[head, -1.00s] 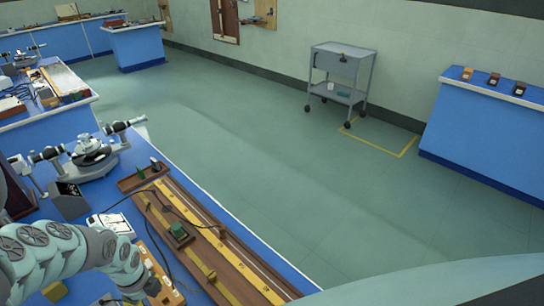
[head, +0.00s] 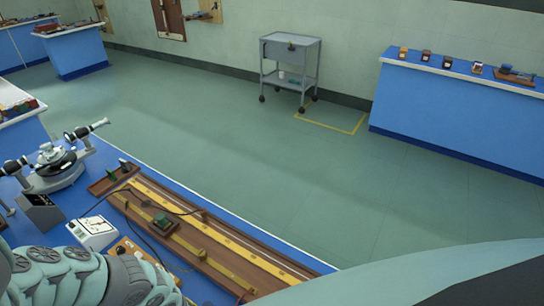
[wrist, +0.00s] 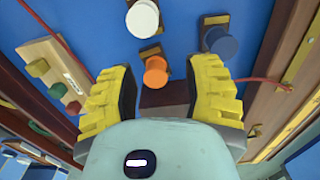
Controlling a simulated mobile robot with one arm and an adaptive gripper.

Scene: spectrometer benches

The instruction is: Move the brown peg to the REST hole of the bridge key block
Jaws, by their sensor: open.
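My gripper (wrist: 163,100) is open in the wrist view, its two yellow fingers spread with nothing clearly held. Between and beyond the fingertips are an orange round top (wrist: 156,72), a white one (wrist: 142,19) and a grey-blue one (wrist: 221,42), each by a small brown base on the blue bench. A light wooden block (wrist: 62,62) with a white label and coloured knobs lies left of the fingers; I cannot tell whether it is the bridge key block. I cannot make out the brown peg or a REST hole. In the head view my arm hides the gripper.
A long wooden bridge with yellow strips (head: 232,261) lies along the bench edge. A white meter (head: 92,230) and an optical instrument (head: 55,168) stand on the left. A red cable (wrist: 265,82) runs beside the right finger. The floor holds a grey trolley (head: 290,52).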

